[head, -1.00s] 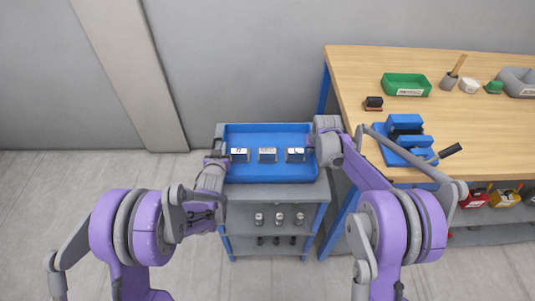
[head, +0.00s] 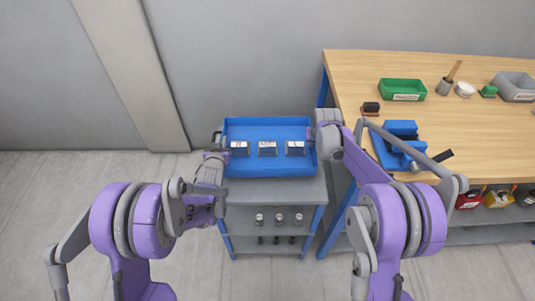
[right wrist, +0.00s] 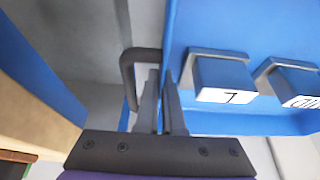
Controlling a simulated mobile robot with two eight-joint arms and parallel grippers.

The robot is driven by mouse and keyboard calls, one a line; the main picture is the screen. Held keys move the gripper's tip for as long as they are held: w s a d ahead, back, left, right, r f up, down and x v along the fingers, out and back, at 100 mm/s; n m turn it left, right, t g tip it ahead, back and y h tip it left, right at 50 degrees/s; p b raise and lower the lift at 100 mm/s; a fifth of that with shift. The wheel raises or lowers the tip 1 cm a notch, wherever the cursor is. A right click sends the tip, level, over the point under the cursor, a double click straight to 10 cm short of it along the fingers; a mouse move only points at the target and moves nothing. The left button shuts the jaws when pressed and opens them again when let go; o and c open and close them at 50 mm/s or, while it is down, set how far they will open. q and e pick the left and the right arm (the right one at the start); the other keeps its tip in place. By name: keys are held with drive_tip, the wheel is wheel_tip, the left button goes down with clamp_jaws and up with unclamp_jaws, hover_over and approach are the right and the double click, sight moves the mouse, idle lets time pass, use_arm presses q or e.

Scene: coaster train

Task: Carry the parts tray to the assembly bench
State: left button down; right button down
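The parts tray (head: 268,169) is blue and holds three small labelled blocks (head: 267,148) in a row. It appears raised a little above the top of a grey shelf cart (head: 275,190) and looks level. My left gripper (head: 217,150) is at the tray's left handle; its fingers are small and partly hidden, but the tray moves with it. My right gripper (head: 313,140) is at the right side. The assembly bench (head: 350,75) stands to the right.
The bench holds a green bin (head: 403,90), a blue vise (head: 400,140), a small dark block (head: 371,108) and a grey bin (head: 514,85). Its near left corner is close to my right arm. The cart's lower shelf holds small cylinders (head: 279,218). Floor to the left is clear.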

sight(315, 170)
use_arm(q)
drive_tip(key=shift+w+r+p, duration=0.15)
drive_tip(key=shift+r+p, duration=0.15)
drive_tip(key=shift+r, duration=0.45)
use_arm(e)
drive_tip(key=shift+w+r, duration=0.15)
drive_tip(key=shift+r, duration=0.55)
